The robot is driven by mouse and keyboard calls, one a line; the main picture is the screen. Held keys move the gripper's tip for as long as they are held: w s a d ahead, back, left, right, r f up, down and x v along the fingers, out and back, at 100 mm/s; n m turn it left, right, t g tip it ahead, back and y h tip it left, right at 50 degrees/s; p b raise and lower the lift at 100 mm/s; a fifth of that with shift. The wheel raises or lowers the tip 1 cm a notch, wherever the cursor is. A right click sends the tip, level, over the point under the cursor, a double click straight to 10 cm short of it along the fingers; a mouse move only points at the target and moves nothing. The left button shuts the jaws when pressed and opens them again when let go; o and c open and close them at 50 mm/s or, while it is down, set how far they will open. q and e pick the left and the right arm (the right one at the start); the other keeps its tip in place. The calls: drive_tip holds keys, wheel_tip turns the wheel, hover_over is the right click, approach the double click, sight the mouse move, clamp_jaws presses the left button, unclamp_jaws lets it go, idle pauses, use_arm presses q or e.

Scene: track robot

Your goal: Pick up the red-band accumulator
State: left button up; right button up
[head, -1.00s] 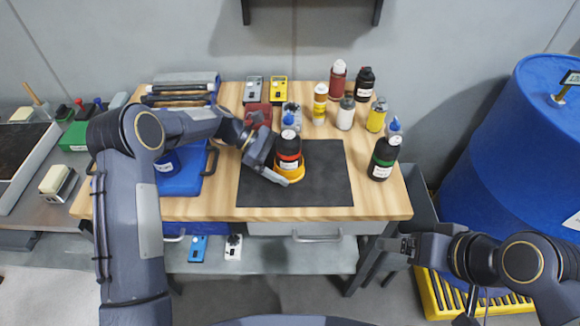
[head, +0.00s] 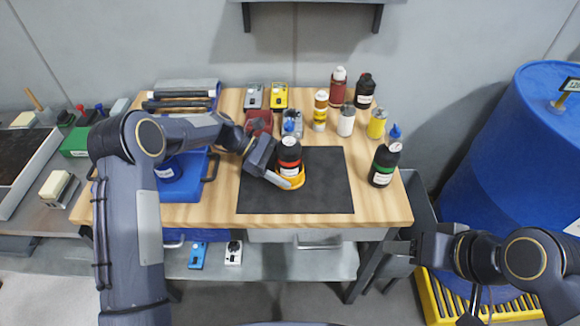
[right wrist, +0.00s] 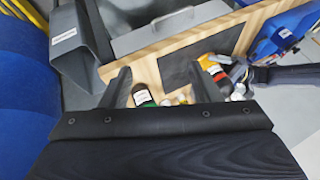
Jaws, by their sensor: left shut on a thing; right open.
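I cannot tell whether the base is lifted. The accumulator also shows in the right wrist view (right wrist: 217,74). My right gripper (head: 400,250) is open and empty off the table's right front corner; its two fingers show in the right wrist view (right wrist: 161,82).
A green-band bottle (head: 383,164) stands right of the mat. Several small bottles stand at the back right, including a yellow one (head: 377,123). A blue tray (head: 181,190) lies left of the mat. A large blue drum (head: 520,170) stands right of the table.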

drive_tip(key=w+r+g, duration=0.1)
drive_tip(key=w+r, duration=0.4)
drive_tip(key=w, duration=0.2)
drive_tip(key=n+h, duration=0.2)
drive_tip(key=h, duration=0.2)
approach(289, 124)
drive_tip(key=x, duration=0.7)
drive_tip(key=shift+s+a+f, duration=0.1)
drive_tip(key=shift+a+f, duration=0.1)
drive_tip(key=shift+f, duration=0.1)
drive_tip(key=shift+d+x, duration=0.2)
drive_tip(key=shift+x, duration=2.35)
clamp_jaws()
drive_tip(key=shift+r, duration=0.1)
